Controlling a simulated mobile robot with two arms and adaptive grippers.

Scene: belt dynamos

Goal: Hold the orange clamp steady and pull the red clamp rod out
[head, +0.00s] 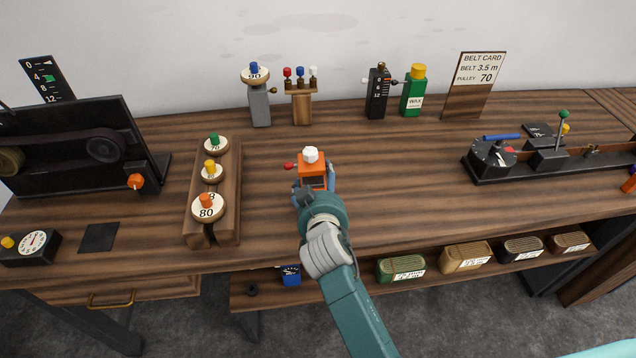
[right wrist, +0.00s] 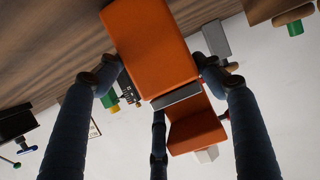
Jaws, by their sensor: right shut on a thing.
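The orange clamp (head: 312,177) stands on the bench top near the middle, with a white knob (head: 311,155) on top. My right gripper (head: 314,192) reaches in from the front and is shut on the clamp, with fingers on both sides. In the right wrist view the orange clamp (right wrist: 150,50) fills the space between the fingers of my right gripper (right wrist: 152,78). My left gripper is not in view.
Left of the clamp is a wooden rack (head: 230,190) with several pulleys. A belt machine (head: 75,145) stands far left. A small rod stand (head: 302,100) and a grey post (head: 259,106) are behind. A black lever rig (head: 540,160) is at right. The bench between is clear.

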